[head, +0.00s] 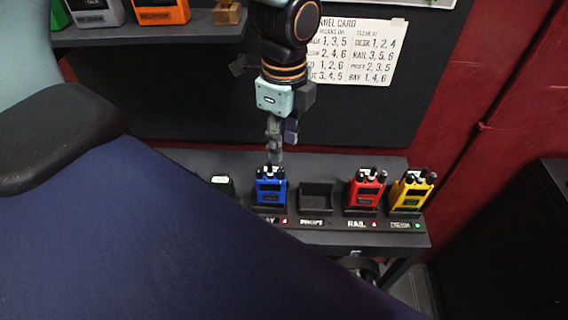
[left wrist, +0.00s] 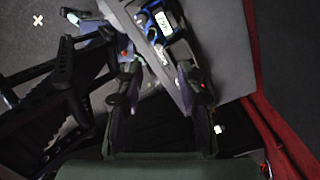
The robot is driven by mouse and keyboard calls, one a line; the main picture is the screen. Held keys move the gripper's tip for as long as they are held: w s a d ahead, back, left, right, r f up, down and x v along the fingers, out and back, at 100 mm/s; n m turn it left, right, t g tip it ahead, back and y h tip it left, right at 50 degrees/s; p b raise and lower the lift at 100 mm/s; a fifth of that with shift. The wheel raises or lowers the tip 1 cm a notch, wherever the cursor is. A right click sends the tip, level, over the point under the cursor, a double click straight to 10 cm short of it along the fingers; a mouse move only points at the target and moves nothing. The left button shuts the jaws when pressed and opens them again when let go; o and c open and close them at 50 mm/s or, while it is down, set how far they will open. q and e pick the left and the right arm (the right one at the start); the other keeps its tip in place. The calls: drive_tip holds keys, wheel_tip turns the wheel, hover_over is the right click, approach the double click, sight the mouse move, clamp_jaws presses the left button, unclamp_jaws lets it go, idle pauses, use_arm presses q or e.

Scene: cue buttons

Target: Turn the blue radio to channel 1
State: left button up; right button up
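The blue radio (head: 270,190) stands upright in a dock on the dark bench, with knobs on its top. In the left wrist view a blue radio (left wrist: 150,22) shows at the top, beyond the fingers. My left gripper (head: 275,157) points down just above the radio's top. I cannot tell whether it touches a knob. In the left wrist view its two fingers (left wrist: 158,70) stand apart with nothing held between them. The channel setting cannot be read. My right gripper is not in view.
Right of the blue radio are an empty dock (head: 316,197), a red radio (head: 366,190) and a yellow radio (head: 411,191). Labels and small lights line the bench front. A printed channel card (head: 362,52) hangs behind. A shelf (head: 150,34) holds grey and orange items.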

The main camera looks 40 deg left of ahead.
sight(279, 170)
use_arm(q)
wheel_tip(279, 170, down, 8)
drive_tip(key=shift+s+a+r+b, duration=0.1)
drive_tip(key=shift+b, duration=0.2)
drive_tip(key=shift+s+a, duration=0.2)
